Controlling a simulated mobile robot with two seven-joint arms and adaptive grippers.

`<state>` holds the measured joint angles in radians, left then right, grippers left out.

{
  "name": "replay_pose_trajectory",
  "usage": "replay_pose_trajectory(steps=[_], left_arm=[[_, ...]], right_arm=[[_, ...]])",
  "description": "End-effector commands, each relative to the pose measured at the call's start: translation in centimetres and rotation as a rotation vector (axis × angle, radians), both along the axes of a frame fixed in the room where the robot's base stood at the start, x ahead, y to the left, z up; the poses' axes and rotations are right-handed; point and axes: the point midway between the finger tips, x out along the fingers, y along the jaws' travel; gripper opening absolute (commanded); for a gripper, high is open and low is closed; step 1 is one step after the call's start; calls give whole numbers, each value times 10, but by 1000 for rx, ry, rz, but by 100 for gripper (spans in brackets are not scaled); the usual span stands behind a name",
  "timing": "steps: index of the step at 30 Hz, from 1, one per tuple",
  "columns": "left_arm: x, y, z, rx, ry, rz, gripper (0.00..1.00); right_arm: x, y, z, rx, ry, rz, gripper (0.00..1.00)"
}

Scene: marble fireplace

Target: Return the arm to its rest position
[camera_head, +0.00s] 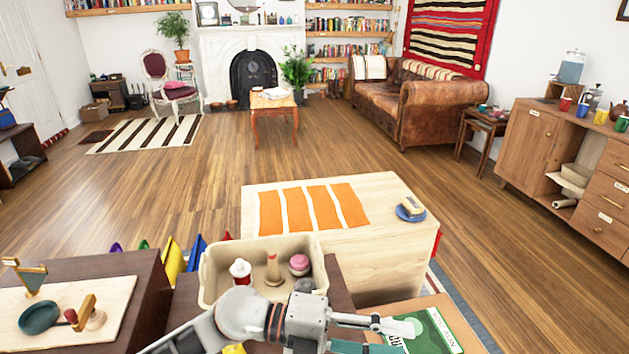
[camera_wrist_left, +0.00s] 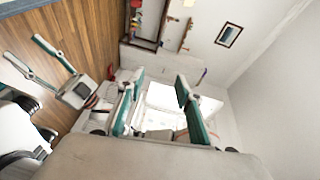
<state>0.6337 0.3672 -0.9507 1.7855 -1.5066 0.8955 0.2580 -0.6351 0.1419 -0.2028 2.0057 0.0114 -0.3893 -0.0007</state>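My left gripper (camera_head: 393,337) is at the bottom of the head view, its arm coming in from the lower left across the front of a beige bin. In the left wrist view its two teal-padded fingers (camera_wrist_left: 157,95) stand apart with nothing between them. My right gripper (camera_wrist_left: 23,46) shows only at the left of the left wrist view. Its two fingers are spread and empty. The lower part of the left gripper is cut off by the head view's bottom edge.
The beige bin (camera_head: 212,293) holds several small items, right behind my left arm. A green book (camera_head: 436,333) lies beside the left fingers. A pale wooden table (camera_head: 390,255) with orange stripes stands beyond. A board with tools (camera_head: 98,325) is at left. Open floor (camera_head: 190,190) lies farther off.

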Motion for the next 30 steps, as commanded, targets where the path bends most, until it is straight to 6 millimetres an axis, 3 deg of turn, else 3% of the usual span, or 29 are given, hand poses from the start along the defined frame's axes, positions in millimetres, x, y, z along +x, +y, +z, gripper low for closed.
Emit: replay_pose_trajectory(steps=[3,6,11,16,20,24,30], left_arm=[[9,4,26,-196,152,136,35],[27,21,37,-334,283,276,35],[61,67,23,-499,508,539,35],[82,135,-34,-593,764,848,35],[73,192,-100,-605,970,1090,35],[39,246,-173,-570,1174,1320,35],[-30,299,-251,-481,1406,1552,35]], right_arm=[[-2,2,5,6,0,0,40],[-2,3,8,10,-1,-1,40],[0,4,13,14,-4,-3,40],[-1,4,14,18,0,-4,40],[0,4,18,22,-2,-5,40],[1,5,23,27,-8,-6,40],[1,6,26,31,-6,-6,40]])
